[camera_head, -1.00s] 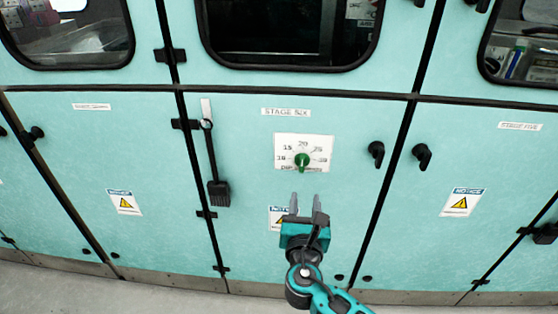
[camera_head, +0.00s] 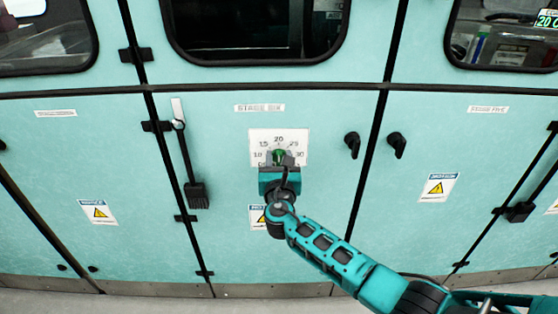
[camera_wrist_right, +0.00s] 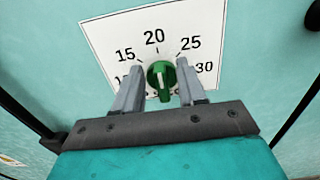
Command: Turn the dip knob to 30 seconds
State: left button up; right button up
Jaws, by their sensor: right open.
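The green dip knob (camera_head: 279,156) sits on a white dial plate (camera_head: 256,136) on the teal panel under the "STAGE SIX" label. The wrist view shows the knob (camera_wrist_right: 161,77) with a pale line running nearly upright on its face. The dial plate (camera_wrist_right: 108,38) reads 15, 20, 25 and 30 there; a further number at lower left is partly hidden by a finger. My right gripper (camera_head: 279,159) is open, one finger on each side of the knob. In the wrist view the gripper (camera_wrist_right: 159,70) shows gaps beside the knob. My left gripper is out of view.
A black latch handle (camera_head: 352,145) and another (camera_head: 397,145) flank the panel seam to the right. A black lever (camera_head: 187,160) hangs to the left. A notice sticker (camera_head: 257,217) below the dial is partly covered by my arm.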

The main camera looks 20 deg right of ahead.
jog(key=shift+w, duration=0.2)
grip_shut()
dwell(0.3)
jog(key=shift+d, duration=0.1)
